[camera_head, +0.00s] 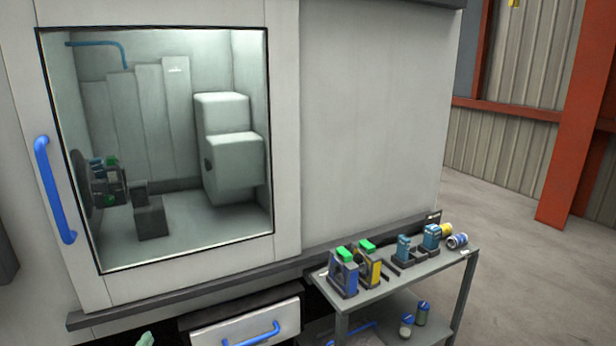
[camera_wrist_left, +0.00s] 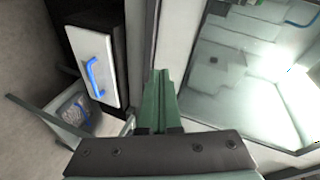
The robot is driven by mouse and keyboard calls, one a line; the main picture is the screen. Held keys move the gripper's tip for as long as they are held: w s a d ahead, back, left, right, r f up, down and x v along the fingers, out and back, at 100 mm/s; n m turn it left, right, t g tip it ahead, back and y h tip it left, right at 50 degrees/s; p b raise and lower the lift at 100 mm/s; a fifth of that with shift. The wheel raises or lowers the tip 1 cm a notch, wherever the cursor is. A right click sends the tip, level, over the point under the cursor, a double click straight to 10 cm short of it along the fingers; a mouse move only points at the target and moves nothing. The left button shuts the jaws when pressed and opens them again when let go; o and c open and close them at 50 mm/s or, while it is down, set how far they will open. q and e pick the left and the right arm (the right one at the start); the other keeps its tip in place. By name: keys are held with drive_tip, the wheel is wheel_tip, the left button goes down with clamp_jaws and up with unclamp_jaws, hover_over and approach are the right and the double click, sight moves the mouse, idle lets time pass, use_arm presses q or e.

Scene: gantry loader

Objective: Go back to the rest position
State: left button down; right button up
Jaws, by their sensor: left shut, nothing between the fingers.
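My left gripper (camera_head: 147,339) shows only as a small green tip at the bottom edge of the head view, in front of the machine and left of the drawer. In the left wrist view its green fingers (camera_wrist_left: 160,102) are together, shut, with nothing between them. They are seen against the machine front, between the drawer and the window. The rest of my left arm is out of the head view. My right gripper is in neither view.
The machine door (camera_head: 285,130) is closed, with a blue handle (camera_head: 54,190). Below it is a drawer (camera_head: 245,325) with a blue handle. A grey cart (camera_head: 390,290) with several fixtures and jars stands at the right. Open floor (camera_head: 540,270) lies beyond it.

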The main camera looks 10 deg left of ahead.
use_arm(q)
drive_tip(key=s+d+f+n+g+h, duration=0.2)
drive_tip(key=s+d+f+n+h, duration=0.2)
drive_tip(key=s+d+f, duration=0.5)
drive_tip(key=s+d+f+n+g+h, duration=0.2)
drive_tip(key=s+d+f+n+h, duration=0.2)
drive_tip(key=s+d+f, duration=0.6)
drive_tip(key=s+d, duration=0.2)
drive_tip(key=d, duration=0.3)
drive_tip(key=shift+s+d, duration=0.15)
drive_tip(key=shift+s, duration=0.2)
drive_tip(key=shift+f, duration=0.1)
